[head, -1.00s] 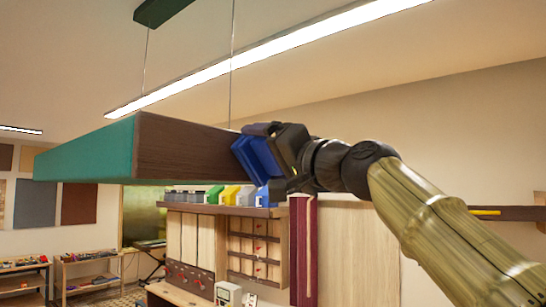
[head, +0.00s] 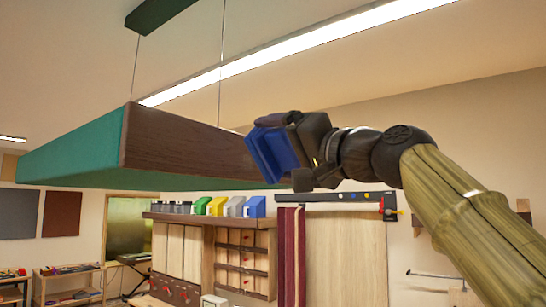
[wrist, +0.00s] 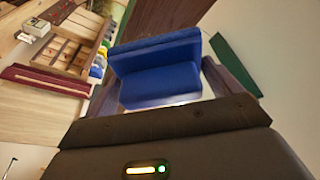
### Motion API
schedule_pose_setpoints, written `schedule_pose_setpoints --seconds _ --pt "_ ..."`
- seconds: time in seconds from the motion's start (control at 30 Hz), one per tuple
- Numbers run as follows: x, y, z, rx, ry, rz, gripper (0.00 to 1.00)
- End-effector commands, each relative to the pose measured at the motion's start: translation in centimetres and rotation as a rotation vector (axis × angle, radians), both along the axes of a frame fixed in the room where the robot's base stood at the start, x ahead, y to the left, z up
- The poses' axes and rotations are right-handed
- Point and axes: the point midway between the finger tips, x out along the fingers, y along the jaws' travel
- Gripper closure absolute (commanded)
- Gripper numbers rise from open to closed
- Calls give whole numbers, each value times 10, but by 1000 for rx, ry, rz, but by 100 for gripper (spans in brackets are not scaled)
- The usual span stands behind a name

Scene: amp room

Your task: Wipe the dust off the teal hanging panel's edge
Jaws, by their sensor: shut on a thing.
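The teal hanging panel (head: 75,152) hangs on thin wires at upper left in the head view. Its long brown edge face (head: 185,146) points toward me. My gripper (head: 290,148) is shut on a blue block-like wiper (head: 268,155), at the right end of the brown face. The wiper overlaps that face in the picture; I cannot tell whether they touch. In the wrist view the stepped blue wiper (wrist: 160,72) sits between my fingers, with the brown edge (wrist: 172,18) beyond it. I cannot make out dust on the edge.
A long lit lamp (head: 300,52) hangs above and behind the panel. Below stand a wall shelf with coloured bins (head: 218,206), wooden racks (head: 243,262) and a tall pale board (head: 345,255). The air in front of the brown face is open.

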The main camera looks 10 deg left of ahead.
Motion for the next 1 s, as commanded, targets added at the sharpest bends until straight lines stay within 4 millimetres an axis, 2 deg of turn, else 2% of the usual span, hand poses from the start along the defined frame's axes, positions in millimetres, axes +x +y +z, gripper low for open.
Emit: schedule_pose_setpoints --seconds 0.33,0.7,1.0 --pt "-1 -2 0 1 0 -1 28" --pt "-11 -27 0 1 -2 -2 28" --pt "-12 -28 1 0 -1 0 28"
